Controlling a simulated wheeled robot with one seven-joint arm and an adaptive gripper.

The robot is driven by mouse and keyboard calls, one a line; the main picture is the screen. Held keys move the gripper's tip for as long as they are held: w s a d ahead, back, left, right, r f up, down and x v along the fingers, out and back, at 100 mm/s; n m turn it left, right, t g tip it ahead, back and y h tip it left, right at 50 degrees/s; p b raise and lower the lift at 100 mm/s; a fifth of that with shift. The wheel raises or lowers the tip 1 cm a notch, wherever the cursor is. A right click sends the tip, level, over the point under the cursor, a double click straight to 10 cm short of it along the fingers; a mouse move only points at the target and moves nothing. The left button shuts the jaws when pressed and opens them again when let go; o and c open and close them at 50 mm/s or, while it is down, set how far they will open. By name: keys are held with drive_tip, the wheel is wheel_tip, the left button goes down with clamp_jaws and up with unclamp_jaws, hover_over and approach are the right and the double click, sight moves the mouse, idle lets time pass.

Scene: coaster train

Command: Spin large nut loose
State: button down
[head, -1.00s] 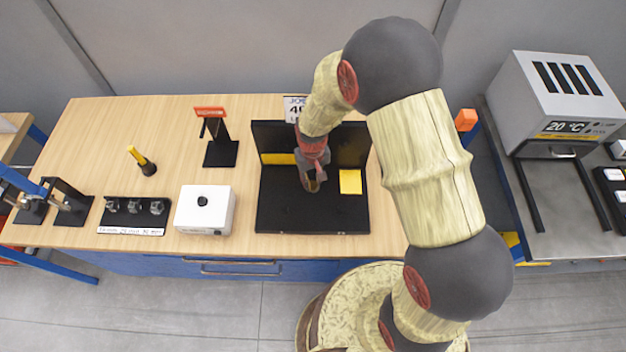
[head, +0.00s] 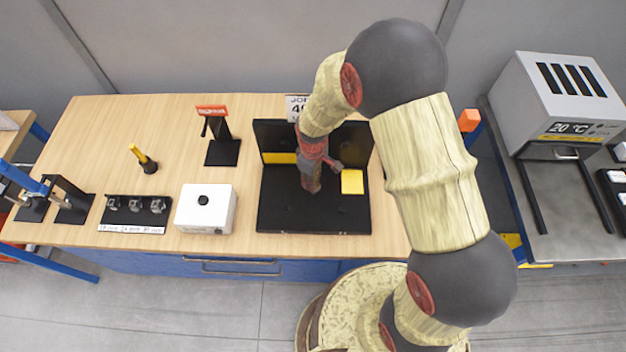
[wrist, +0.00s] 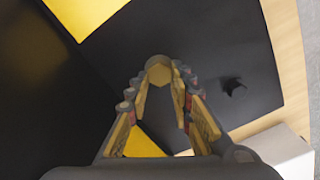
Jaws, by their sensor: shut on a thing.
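The large nut (wrist: 158,68) is a brass-coloured six-sided piece between my fingertips in the wrist view. My gripper (wrist: 159,82) is shut on it, with one finger on each side. In the head view my gripper (head: 312,187) points down over the black station (head: 275,210) on the bench, and the nut is hidden there. How far the nut is up its thread, and what lies under it, cannot be seen.
The station has black back walls and a yellow square (head: 352,182) just right of my gripper. A white box (head: 205,209) stands left of it. Farther left are a black rack (head: 135,215), a yellow-handled tool (head: 145,160) and a black stand (head: 222,150). Bare wood lies between them.

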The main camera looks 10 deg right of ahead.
drive_tip(key=shift+s+f, duration=0.1)
idle(0.3)
drive_tip(key=c, duration=1.6)
unclamp_jaws()
drive_tip(key=shift+o, duration=0.2)
wheel_tip(320, 180, up, 12)
